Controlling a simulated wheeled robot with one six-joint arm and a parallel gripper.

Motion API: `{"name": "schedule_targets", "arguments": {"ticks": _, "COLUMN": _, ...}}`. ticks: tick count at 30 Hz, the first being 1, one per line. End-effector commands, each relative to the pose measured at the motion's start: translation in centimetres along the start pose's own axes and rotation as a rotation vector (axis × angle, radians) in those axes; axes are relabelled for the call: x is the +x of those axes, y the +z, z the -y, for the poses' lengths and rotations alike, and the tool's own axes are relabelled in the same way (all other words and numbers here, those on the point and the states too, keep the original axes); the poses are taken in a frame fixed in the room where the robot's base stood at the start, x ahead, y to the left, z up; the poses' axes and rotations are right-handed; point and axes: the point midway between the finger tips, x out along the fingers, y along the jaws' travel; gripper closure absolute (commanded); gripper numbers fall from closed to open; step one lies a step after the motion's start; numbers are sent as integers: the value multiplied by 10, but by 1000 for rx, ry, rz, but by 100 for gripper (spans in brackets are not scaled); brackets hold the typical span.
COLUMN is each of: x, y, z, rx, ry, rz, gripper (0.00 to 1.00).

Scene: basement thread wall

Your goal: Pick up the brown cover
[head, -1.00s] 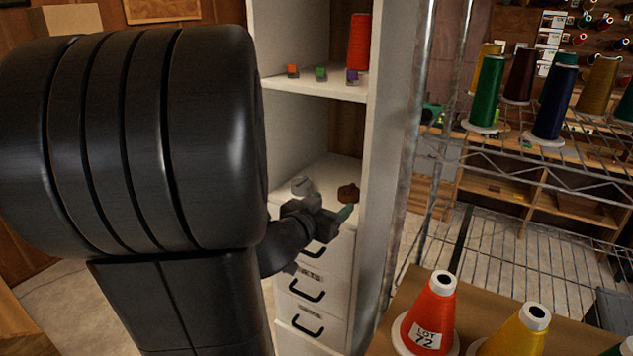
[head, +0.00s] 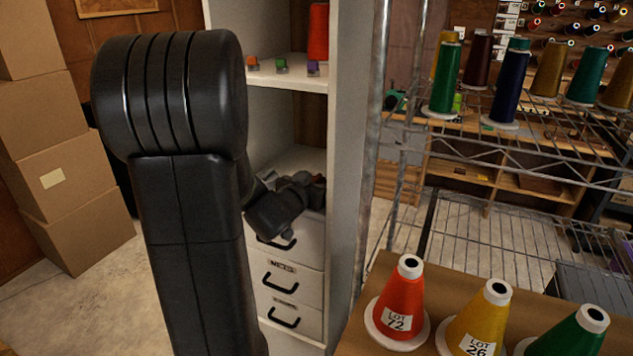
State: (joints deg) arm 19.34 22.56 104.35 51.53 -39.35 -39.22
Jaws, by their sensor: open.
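The brown cover (head: 302,177) is small and sits on the top of the white drawer unit inside the white cabinet. My gripper (head: 308,189) is at the cover, reaching in from the left with its jaws open. My gripper and wrist hide most of the cover, and I cannot tell whether the fingers touch it or stand around it. A small grey item (head: 284,183) shows just left of the cover, partly hidden by my wrist.
The white cabinet's right side panel (head: 345,150) stands close to my gripper. A shelf (head: 287,79) above holds small coloured pieces and a red cone. A wire rack (head: 470,235) and thread cones (head: 400,300) are at right. Cardboard boxes (head: 66,165) stand at left.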

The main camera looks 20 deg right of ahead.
Motion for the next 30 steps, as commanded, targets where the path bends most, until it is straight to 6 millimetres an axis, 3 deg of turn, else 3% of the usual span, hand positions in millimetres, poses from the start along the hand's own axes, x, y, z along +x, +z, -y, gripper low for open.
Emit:
{"name": "schedule_targets", "arguments": {"ticks": 8, "x": 4, "y": 0, "z": 0, "rx": -1, "ry": 0, "rz": 1, "gripper": 38}}
{"name": "schedule_targets", "arguments": {"ticks": 14, "x": 3, "y": 0, "z": 0, "rx": -1, "ry": 0, "rz": 0, "gripper": 71}}
{"name": "schedule_targets", "arguments": {"ticks": 30, "x": 0, "y": -5, "z": 0, "rx": -1, "ry": 0, "rz": -2, "gripper": 72}}
